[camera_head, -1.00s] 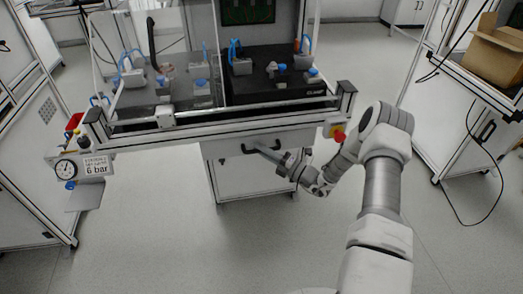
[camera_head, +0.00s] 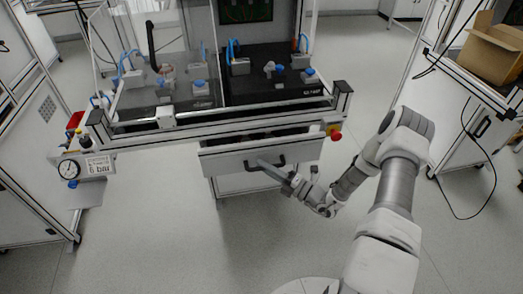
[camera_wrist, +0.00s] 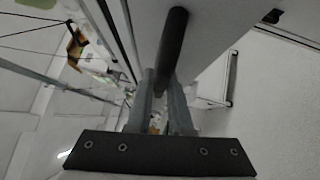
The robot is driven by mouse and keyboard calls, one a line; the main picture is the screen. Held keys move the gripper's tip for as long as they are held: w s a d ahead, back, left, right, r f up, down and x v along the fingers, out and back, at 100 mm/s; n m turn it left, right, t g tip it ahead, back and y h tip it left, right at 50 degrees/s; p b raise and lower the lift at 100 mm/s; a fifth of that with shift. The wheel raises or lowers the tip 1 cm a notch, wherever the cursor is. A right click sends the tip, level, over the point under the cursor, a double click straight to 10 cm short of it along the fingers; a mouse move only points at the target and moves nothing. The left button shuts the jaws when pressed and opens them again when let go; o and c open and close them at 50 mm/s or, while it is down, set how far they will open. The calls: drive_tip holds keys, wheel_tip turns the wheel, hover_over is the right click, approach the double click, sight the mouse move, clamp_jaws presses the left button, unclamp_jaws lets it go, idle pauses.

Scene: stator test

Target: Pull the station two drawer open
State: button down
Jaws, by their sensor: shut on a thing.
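The drawer (camera_head: 222,165) is a wide white front below the station's workbench, with a dark bar handle (camera_head: 281,160). It stands partly out, and a dark gap shows above its front edge. In the wrist view my two grey fingers (camera_wrist: 160,105) lie on either side of the dark handle (camera_wrist: 174,45). The inside of the drawer is mostly hidden under the bench.
The workbench (camera_head: 240,124) with clear guards and several fixtures stands above the drawer. A red button (camera_head: 337,136) is at its right corner. A pressure gauge (camera_head: 69,169) hangs at the left. A cardboard box (camera_head: 488,48) sits at the right. The floor (camera_head: 190,250) in front is clear.

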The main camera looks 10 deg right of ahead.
drive_tip(key=s+p, duration=0.2)
drive_tip(key=s, duration=1)
drive_tip(key=shift+s, duration=0.1)
drive_tip(key=c, duration=0.8)
unclamp_jaws()
drive_tip(key=shift+c, duration=0.2)
drive_tip(key=shift+d, duration=0.1)
drive_tip(key=v, duration=1.7)
drive_tip(key=shift+s, duration=0.2)
